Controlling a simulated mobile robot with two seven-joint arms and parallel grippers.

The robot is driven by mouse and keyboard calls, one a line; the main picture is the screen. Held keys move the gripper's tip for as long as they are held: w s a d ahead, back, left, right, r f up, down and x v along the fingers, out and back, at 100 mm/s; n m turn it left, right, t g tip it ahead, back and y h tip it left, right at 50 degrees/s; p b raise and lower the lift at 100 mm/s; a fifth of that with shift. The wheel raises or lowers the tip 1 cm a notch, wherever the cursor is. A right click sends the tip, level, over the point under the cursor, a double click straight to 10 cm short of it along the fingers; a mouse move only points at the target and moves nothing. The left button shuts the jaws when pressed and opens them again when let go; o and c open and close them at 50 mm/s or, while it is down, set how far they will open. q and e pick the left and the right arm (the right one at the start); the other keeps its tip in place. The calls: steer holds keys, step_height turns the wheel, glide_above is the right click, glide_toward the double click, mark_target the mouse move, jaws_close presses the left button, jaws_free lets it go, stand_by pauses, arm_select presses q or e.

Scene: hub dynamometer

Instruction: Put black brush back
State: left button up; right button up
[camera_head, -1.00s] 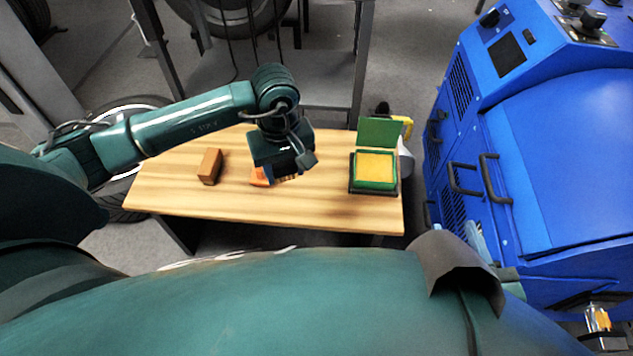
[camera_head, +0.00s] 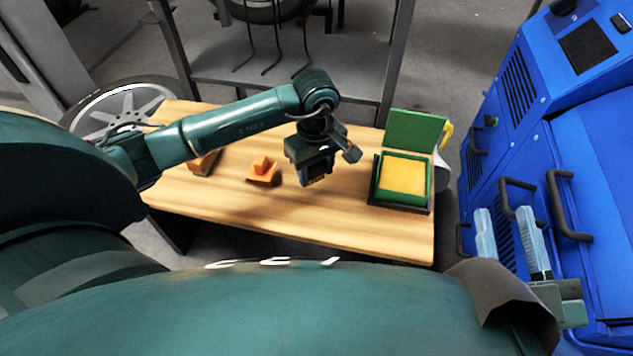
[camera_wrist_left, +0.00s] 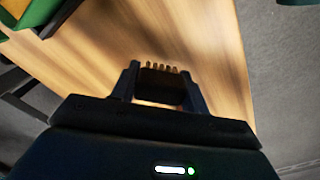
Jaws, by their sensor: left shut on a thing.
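My left gripper (camera_head: 314,174) is shut on the black brush (camera_wrist_left: 160,84), above the wooden table. In the left wrist view the brush's dark body sits between the two fingers, with a row of tan bristles at its far end. The bristles point down toward the table in the head view. An orange piece (camera_head: 262,171) with a raised middle stands on the table, left of this gripper and apart from it. My right gripper (camera_head: 504,212) is at the lower right, in front of the blue machine, its pale fingers apart and empty.
A green box (camera_head: 403,183) with a yellow inside and raised lid stands at the table's right end. A brown block (camera_head: 203,163) is partly hidden behind my left arm. The blue machine (camera_head: 590,150) stands right of the table (camera_head: 330,225). The table's front middle is clear.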

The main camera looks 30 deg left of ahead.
arm_select(q)
step_height(320, 180, down, 4)
steer(key=shift+r+b, duration=0.2)
steer(key=shift+b, duration=0.45)
steer(key=o, duration=0.9)
steer(key=shift+f, duration=0.1)
arm_select(e)
steer(key=shift+w+d+r+n+t+y, duration=0.1)
steer(key=shift+w+r+n+t+y, duration=0.15)
steer(key=shift+r, duration=0.25)
steer(key=shift+w+r+n+t+y, duration=0.15)
steer(key=shift+r+n+y, duration=0.15)
steer(key=shift+r, duration=0.2)
